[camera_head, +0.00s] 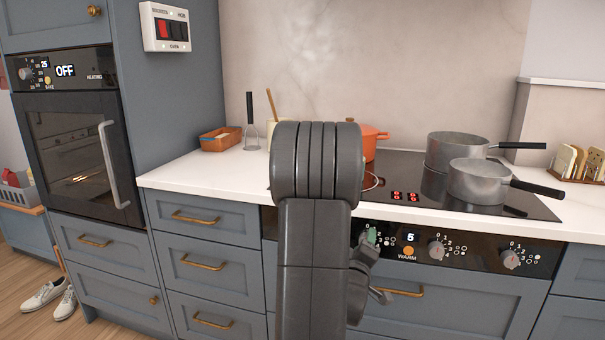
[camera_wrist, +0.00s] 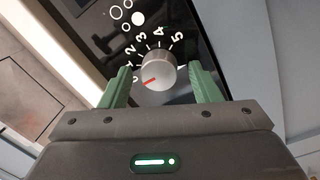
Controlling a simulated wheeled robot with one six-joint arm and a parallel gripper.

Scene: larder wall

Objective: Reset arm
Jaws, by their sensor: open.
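My arm stands upright in the middle of the head view and hides part of the counter and stove front. My gripper (camera_head: 371,238) shows there as a bit of green finger at the control panel, partly hidden by the arm. In the wrist view my gripper (camera_wrist: 161,76) is open, with its two green fingers either side of a silver knob (camera_wrist: 155,68). I cannot tell whether the fingers touch it. The knob's red mark points at about 0 on a printed dial of 0 to 5.
Two grey pans (camera_head: 483,181) stand on the black hob (camera_head: 432,206), handles to the right. An orange pot (camera_head: 371,139) is behind my arm. More knobs (camera_head: 437,250) and a drawer handle (camera_head: 400,292) are near my gripper. The left counter (camera_head: 190,177) is mostly clear.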

